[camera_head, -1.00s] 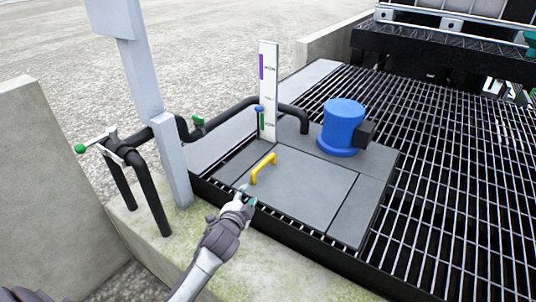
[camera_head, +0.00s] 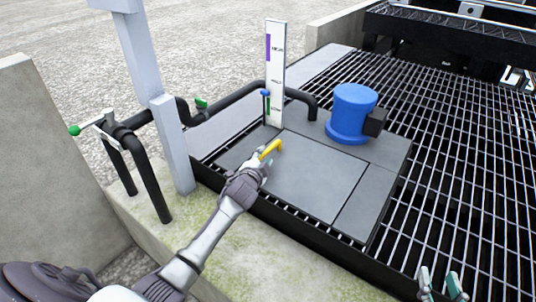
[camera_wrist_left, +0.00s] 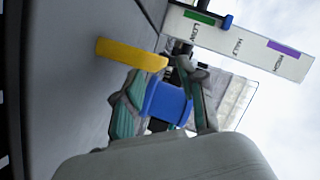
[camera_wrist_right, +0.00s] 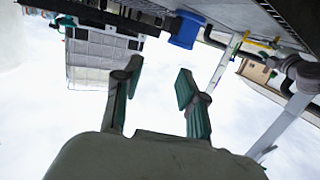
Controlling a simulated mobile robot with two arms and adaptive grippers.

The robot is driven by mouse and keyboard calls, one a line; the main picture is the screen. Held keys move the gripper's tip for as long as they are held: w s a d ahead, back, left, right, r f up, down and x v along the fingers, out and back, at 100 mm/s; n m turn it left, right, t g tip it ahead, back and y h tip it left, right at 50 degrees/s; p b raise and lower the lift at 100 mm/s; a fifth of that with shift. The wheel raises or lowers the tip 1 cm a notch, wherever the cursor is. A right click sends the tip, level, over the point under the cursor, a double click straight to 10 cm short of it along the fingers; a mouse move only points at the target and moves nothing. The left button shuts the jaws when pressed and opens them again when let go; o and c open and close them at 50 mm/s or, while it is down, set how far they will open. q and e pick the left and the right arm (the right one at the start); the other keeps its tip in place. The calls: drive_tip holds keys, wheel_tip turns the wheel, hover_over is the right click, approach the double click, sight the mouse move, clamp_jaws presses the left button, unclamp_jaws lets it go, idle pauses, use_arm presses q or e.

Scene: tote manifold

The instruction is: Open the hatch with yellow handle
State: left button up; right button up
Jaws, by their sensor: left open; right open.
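The hatch (camera_head: 312,184) is a flat grey panel, lying closed and level with the panels around it. Its yellow handle (camera_head: 271,148) stands at the hatch's left edge, partly hidden by my left gripper (camera_head: 262,163). In the left wrist view the handle (camera_wrist_left: 130,54) lies just beyond the fingertips of my left gripper (camera_wrist_left: 167,75), toward the left finger. The left gripper is open, and I cannot tell whether a finger touches the handle. My right gripper (camera_head: 442,277) is open and empty above the grating at the lower right; it also shows in the right wrist view (camera_wrist_right: 158,80).
A blue motor-like cylinder (camera_head: 351,113) stands behind the hatch. A white level gauge (camera_head: 275,75) and black pipes (camera_head: 235,100) stand behind the handle. A grey post (camera_head: 172,150) is at the left. Metal grating (camera_head: 460,170) spreads to the right.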

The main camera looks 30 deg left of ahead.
sight(267, 153)
use_arm(q)
drive_tip(key=b+x, duration=0.1)
drive_tip(key=x, duration=0.3)
drive_tip(key=shift+w+a+f+b, duration=0.1)
drive_tip(key=shift+w+f+b, duration=0.05)
drive_tip(key=shift+w+b, duration=0.15)
drive_tip(key=shift+w, duration=0.3)
use_arm(e)
wheel_tip(267, 153, up, 9)
drive_tip(key=a+t+y, duration=0.1)
drive_tip(key=t+y, duration=0.1)
drive_tip(key=t, duration=0.3)
drive_tip(key=shift+s+f+t, duration=0.15)
drive_tip(key=shift+s+t, duration=0.1)
drive_tip(key=shift+t, duration=0.05)
drive_tip(key=shift+a, duration=0.1)
use_arm(q)
clamp_jaws()
